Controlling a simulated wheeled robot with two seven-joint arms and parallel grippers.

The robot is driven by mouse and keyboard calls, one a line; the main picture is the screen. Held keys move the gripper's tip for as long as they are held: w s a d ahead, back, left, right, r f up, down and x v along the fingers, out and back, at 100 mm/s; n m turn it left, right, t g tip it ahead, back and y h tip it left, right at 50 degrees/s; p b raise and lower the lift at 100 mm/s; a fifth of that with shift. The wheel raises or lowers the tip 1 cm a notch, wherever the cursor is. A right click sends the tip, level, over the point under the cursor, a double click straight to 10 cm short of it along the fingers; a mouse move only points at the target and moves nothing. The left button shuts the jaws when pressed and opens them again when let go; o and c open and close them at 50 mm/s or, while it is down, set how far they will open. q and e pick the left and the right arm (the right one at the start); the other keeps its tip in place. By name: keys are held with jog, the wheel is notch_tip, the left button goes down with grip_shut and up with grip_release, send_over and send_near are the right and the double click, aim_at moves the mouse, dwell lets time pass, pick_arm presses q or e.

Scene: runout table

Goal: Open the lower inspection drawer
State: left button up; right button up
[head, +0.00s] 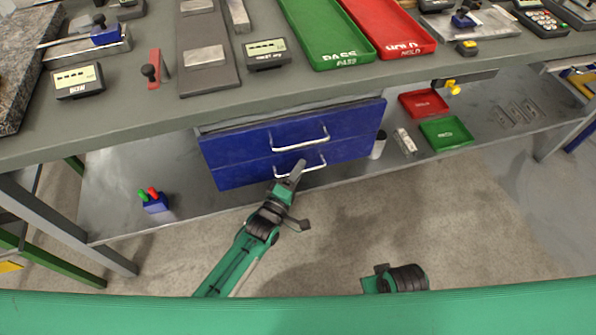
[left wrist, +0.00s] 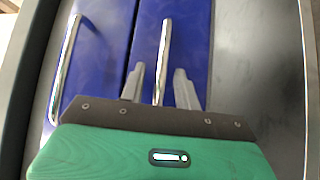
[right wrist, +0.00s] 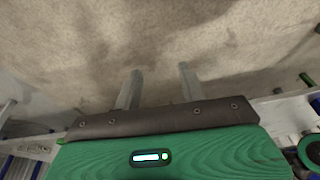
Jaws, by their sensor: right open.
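The lower inspection drawer (head: 240,174) is the lower of two blue drawers under the table, and its front looks flush with the upper one. Its metal bar handle (head: 317,164) shows in the left wrist view (left wrist: 165,50). My left gripper (head: 296,172) is at this handle. In the left wrist view its two fingers (left wrist: 159,82) stand either side of the bar with a visible gap, so it looks open. My right gripper (right wrist: 160,82) is open and empty above the floor; in the head view only part of that arm shows, low at the right of centre.
The upper drawer (head: 240,145) has its own handle (head: 300,140) close above. The tabletop (head: 200,112) overhangs the drawers. On the lower shelf, a white cylinder (head: 378,148) and a green tray (head: 446,134) stand right of them, a blue block (head: 155,203) left. The floor in front is clear.

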pick_arm(q)
grip_shut()
pick_arm(e)
jog(key=shift+r, duration=0.1)
pick_arm(q)
jog(key=shift+s, duration=0.25)
jog(key=s+d+p, duration=0.2)
jog(key=s+d, duration=0.1)
jog(key=s, duration=0.9)
jog(key=s+d+p, duration=0.3)
jog(key=s, duration=1)
jog(key=shift+s+d, duration=0.15)
jog(key=shift+d, duration=0.25)
pick_arm(e)
jog(key=s+d+f+g, duration=0.1)
jog(key=s+f, duration=0.2)
jog(key=f, duration=1.1)
jog(key=shift+s, duration=0.15)
jog(key=shift+d, duration=0.1)
pick_arm(q)
grip_release()
